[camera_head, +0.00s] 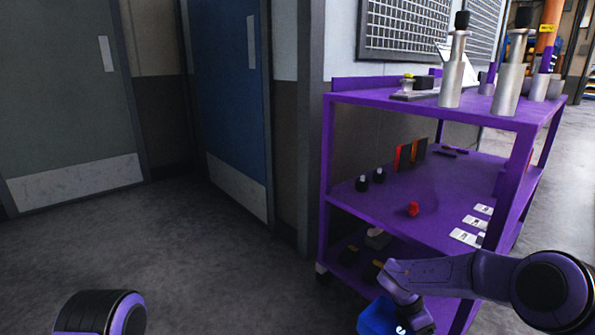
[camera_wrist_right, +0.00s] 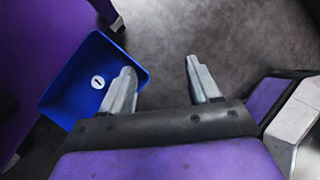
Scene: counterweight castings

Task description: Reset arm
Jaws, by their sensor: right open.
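My right arm comes in from the right in the head view, in front of the purple cart (camera_head: 425,108). Its gripper is hidden or too unclear to make out there. In the right wrist view my right gripper (camera_wrist_right: 160,68) is open, with bare floor between its fingers. A blue bin (camera_wrist_right: 68,82) lies beyond and left of the left-hand finger, which overlaps its edge. A small white disc (camera_wrist_right: 98,82) with a dark mark shows inside the bin. Part of the blue bin (camera_head: 376,318) also shows below my right wrist in the head view. My left gripper is out of frame.
The cart's top holds metal cylinders (camera_head: 452,75). Its middle shelf holds a red piece (camera_head: 412,209), black weights (camera_head: 362,183) and white cards (camera_head: 466,237). A blue door (camera_head: 225,100) stands behind, left of the cart. The floor (camera_head: 190,260) at left is clear.

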